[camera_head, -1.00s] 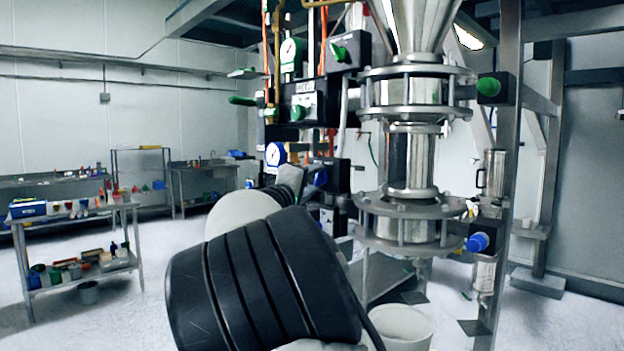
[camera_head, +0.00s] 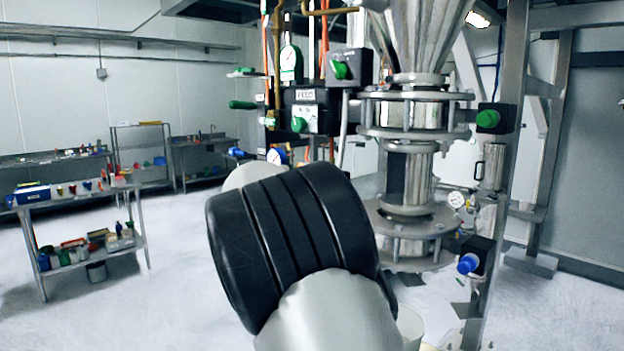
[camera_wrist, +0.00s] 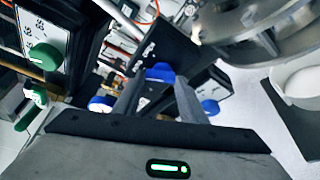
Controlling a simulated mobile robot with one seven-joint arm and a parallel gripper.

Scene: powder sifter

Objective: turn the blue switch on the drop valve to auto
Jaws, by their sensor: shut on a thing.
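In the wrist view, a blue switch (camera_wrist: 160,71) sits on a black box, between the tips of the two grey fingers of my gripper (camera_wrist: 156,82). The fingers are shut on the switch. Which way the switch points cannot be read. In the head view, my own arm hides my gripper and this switch.
A separate blue knob (camera_head: 467,263) is on a black box right of the steel column (camera_head: 409,180). Green knobs (camera_head: 299,124) and gauges are on the panel above my arm. A tool cart (camera_head: 80,200) stands left; the floor between is clear.

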